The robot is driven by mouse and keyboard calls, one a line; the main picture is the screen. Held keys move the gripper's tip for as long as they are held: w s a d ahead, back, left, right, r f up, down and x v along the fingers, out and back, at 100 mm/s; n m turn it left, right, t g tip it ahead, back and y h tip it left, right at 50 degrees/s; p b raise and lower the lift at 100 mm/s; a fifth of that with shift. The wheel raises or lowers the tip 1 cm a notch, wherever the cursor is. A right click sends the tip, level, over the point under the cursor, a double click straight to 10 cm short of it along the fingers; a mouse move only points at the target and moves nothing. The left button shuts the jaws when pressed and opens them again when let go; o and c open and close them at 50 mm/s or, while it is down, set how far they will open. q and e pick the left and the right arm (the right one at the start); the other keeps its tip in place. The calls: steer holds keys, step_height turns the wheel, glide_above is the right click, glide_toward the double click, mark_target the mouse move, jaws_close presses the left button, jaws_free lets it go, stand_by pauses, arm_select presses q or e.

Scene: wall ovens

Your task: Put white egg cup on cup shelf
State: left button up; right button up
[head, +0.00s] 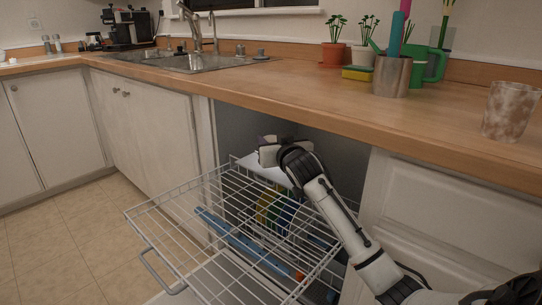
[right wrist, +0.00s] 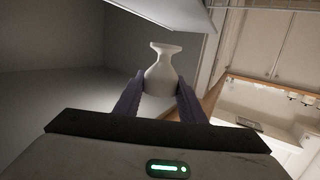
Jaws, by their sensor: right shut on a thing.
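The white egg cup (right wrist: 163,70) shows in the right wrist view, narrow waist and flared end pointing away from me. My right gripper (right wrist: 159,90) is shut on it, with a purple finger on each side. In the head view my right gripper (head: 265,146) is inside the dark opening under the counter, above the back of a pulled-out white wire rack (head: 165,215). The egg cup cannot be made out there. A white flat panel (head: 262,171) lies just below the gripper; I cannot tell whether it is the cup shelf. My left gripper is out of view.
The wooden counter edge (head: 300,117) runs close above my right arm. Blue and yellow items (head: 268,208) lie in or under the rack. A metal pot (head: 391,76) and a mottled cup (head: 511,110) stand on the counter. A pale panel (right wrist: 170,12) hangs close above the egg cup.

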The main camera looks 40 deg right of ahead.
steer(key=shift+w+d, duration=0.15)
steer(key=shift+w, duration=0.1)
steer(key=shift+f, duration=0.25)
step_height(320, 180, down, 3)
steer(key=shift+r+b, duration=0.2)
steer(key=shift+b, duration=0.7)
steer(key=shift+f, duration=0.3)
steer(key=shift+r, duration=0.1)
steer(key=o, duration=1)
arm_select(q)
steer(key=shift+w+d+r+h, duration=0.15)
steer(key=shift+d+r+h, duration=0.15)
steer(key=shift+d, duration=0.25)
arm_select(e)
steer(key=shift+o, duration=0.2)
